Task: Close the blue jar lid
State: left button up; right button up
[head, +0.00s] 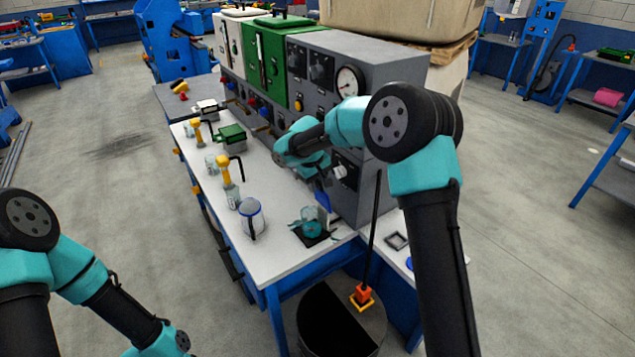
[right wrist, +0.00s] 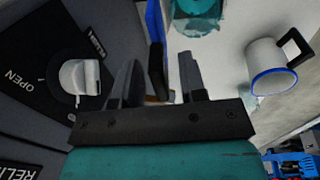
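A teal glass jar (head: 311,226) stands on a dark square pad near the white bench's front right corner. A blue flap (head: 323,201), apparently its lid, stands raised behind it. The jar also shows at the top of the right wrist view (right wrist: 196,12), with a blue edge (right wrist: 153,22) to its left. My right gripper (right wrist: 160,85) has its fingers apart. A dark upright piece shows between them; I cannot tell whether it belongs to the lid. In the head view this gripper hangs just behind the jar, partly hidden by its wrist. My left gripper is out of view.
A white mug with blue rim (head: 251,219) stands left of the jar. Yellow-topped bottles (head: 230,185) and a green box (head: 232,137) are farther back. A grey control panel (head: 375,190) with a white knob (right wrist: 80,77) rises close to my right gripper.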

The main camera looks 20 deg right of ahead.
jog(key=shift+c, duration=0.4)
grip_shut()
jog(key=shift+a, duration=0.15)
